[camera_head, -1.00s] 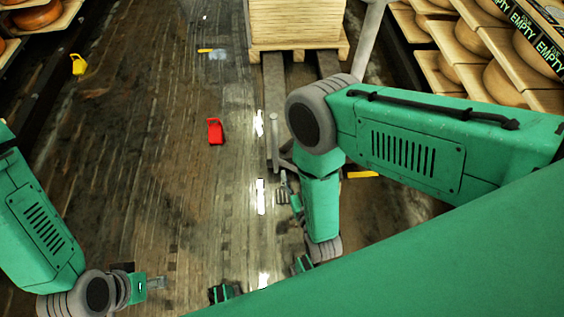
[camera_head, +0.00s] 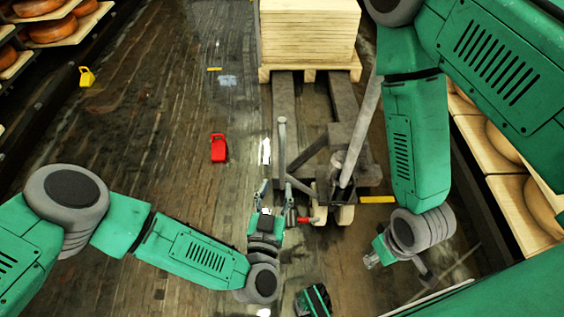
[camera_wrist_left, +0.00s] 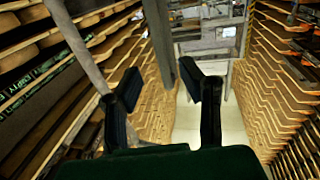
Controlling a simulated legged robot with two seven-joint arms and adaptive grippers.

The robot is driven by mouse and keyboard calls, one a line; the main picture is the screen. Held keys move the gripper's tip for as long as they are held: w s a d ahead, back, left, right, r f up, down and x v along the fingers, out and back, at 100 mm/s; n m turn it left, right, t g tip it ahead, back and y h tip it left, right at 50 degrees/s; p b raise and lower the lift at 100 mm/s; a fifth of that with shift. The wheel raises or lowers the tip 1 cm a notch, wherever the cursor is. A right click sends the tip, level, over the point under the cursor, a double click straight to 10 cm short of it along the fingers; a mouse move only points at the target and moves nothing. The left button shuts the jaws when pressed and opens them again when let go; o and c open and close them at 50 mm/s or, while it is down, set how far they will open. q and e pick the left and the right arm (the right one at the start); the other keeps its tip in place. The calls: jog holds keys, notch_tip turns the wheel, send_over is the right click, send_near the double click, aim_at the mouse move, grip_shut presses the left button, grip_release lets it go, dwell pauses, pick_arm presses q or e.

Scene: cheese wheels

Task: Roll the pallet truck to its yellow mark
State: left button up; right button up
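The grey pallet truck (camera_head: 345,145) stands in the aisle, its forks running under a loaded wooden pallet (camera_head: 310,72). Two grey uprights rise from its near end, a short left one (camera_head: 283,145) and a long slanted right one (camera_head: 362,125). One yellow floor mark (camera_head: 378,199) lies right of the truck; another (camera_head: 214,69) lies farther off to the left. My left gripper (camera_head: 273,190) is open just below the short upright. In the left wrist view, a grey bar (camera_wrist_left: 160,45) appears beyond the spread fingers (camera_wrist_left: 158,85). My right gripper (camera_head: 372,257) hangs right of the truck; its fingers are unclear.
A red can (camera_head: 218,148) stands on the floor left of the truck. A yellow can (camera_head: 87,76) stands by the left shelves. Cheese shelves (camera_head: 490,150) line both sides. The wet floor left of the truck is mostly clear.

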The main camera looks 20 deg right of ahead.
aim_at(282, 163)
pick_arm(q)
jog(key=b+x, duration=0.2)
jog(key=x, duration=0.6)
jog(key=shift+d+f+b, duration=0.1)
jog(key=shift+f+b, duration=0.05)
jog(key=shift+b, duration=0.15)
jog(key=shift+w+d, duration=0.25)
jog(key=shift+w, duration=0.2)
grip_shut()
